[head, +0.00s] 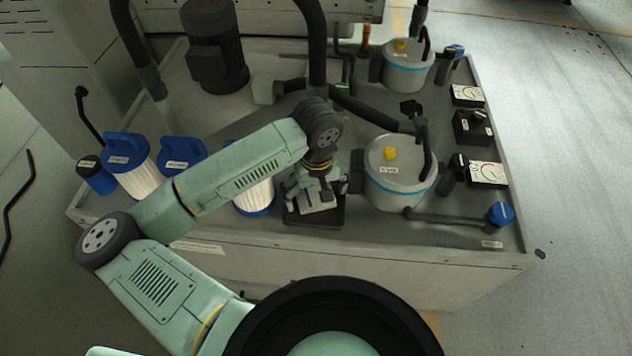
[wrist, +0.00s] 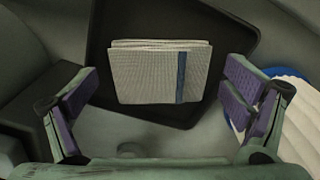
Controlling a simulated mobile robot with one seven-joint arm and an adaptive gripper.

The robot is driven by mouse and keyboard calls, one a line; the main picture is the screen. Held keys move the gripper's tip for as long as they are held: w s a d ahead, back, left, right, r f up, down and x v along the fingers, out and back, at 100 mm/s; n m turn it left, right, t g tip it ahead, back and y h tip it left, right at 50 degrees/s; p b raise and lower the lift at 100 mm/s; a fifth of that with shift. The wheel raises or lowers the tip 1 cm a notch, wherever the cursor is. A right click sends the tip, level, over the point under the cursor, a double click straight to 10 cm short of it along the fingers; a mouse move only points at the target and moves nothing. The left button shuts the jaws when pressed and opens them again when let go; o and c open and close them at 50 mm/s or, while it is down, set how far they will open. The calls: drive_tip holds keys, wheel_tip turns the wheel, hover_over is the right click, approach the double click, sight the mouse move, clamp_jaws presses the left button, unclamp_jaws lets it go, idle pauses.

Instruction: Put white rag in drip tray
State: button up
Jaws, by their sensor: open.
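The white rag (wrist: 150,75) is a folded, pale woven cloth with a blue stripe near its right end in the wrist view. It lies within the outline of a dark square tray (wrist: 130,20), which I take as the drip tray, and appears to rest flat in it. In the head view, part of the rag (head: 318,205) shows below my gripper (head: 315,182), and the black tray (head: 316,220) sits near the front edge of the bench. In the wrist view my gripper (wrist: 163,105) is open and empty, with one finger on each side of the rag and apart from it.
White filter cartridges with blue caps (head: 135,165) stand left of the tray. A grey lidded canister (head: 400,180) stands close on its right. A dark hose (head: 370,110) runs behind. Gauges (head: 487,174) and a blue-knobbed valve (head: 500,213) are at the right edge.

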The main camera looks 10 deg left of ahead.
sight(317, 198)
wheel_tip(317, 198, up, 12)
drive_tip(key=b, duration=0.2)
drive_tip(key=shift+s, duration=0.25)
drive_tip(key=shift+d+r, duration=0.15)
